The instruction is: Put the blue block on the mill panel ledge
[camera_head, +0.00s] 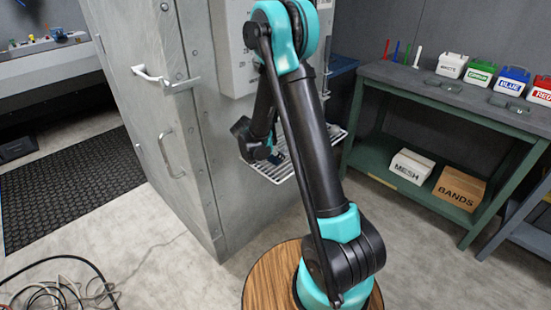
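The mill panel ledge appears to be the white wire shelf (258,172) under a grey panel box (232,60) on the side of the large metal cabinet. My arm rises in front of it and folds down behind its own upper link. The dark end of my arm (254,142) is just above the shelf, near its left part. The fingers of my gripper are small, dark and largely hidden, so I cannot tell whether they are open or shut. I cannot clearly make out the blue block; a small dark bluish patch shows beside my wrist over the shelf.
A green workbench (400,90) on the right bears labelled boxes, with a mesh box (411,166) and a bands box (459,187) below. Cables (60,290) lie on the floor at lower left.

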